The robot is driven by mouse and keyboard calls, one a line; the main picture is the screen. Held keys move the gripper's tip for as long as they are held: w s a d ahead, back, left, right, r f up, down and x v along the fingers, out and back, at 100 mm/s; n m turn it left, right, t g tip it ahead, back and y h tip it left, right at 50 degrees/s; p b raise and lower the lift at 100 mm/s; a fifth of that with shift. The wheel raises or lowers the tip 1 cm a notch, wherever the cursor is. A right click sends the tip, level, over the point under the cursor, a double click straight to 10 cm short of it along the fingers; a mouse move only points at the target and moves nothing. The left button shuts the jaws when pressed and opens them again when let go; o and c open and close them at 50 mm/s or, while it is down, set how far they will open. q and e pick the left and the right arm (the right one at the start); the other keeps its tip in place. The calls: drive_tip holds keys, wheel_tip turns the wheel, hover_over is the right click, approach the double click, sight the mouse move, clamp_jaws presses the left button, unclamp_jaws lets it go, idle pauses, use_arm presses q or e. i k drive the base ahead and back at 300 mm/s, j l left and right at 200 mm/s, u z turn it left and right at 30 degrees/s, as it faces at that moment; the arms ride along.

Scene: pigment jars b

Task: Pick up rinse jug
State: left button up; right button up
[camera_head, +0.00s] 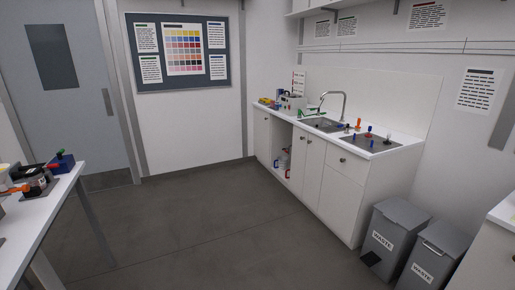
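I cannot pick out the rinse jug for certain. Small containers (283,160) with white, blue and red parts stand in the open bay under the sink counter, some way off across the floor. They are too small to tell which is a jug. A sink (322,125) with a tall curved tap (343,98) is set in the counter above. Neither my left nor my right gripper shows in this view.
A white table (50,205) at the left bears a blue box (62,161) and dark jars. Two grey waste bins (392,236) stand at the right, by the counter cabinets (340,195). The dark floor (200,230) between is clear. A closed door (60,80) is at the back left.

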sight(281, 163)
drive_tip(key=i, duration=6.6)
drive_tip(key=i+z, duration=0.15)
drive_tip(key=z, duration=0.35)
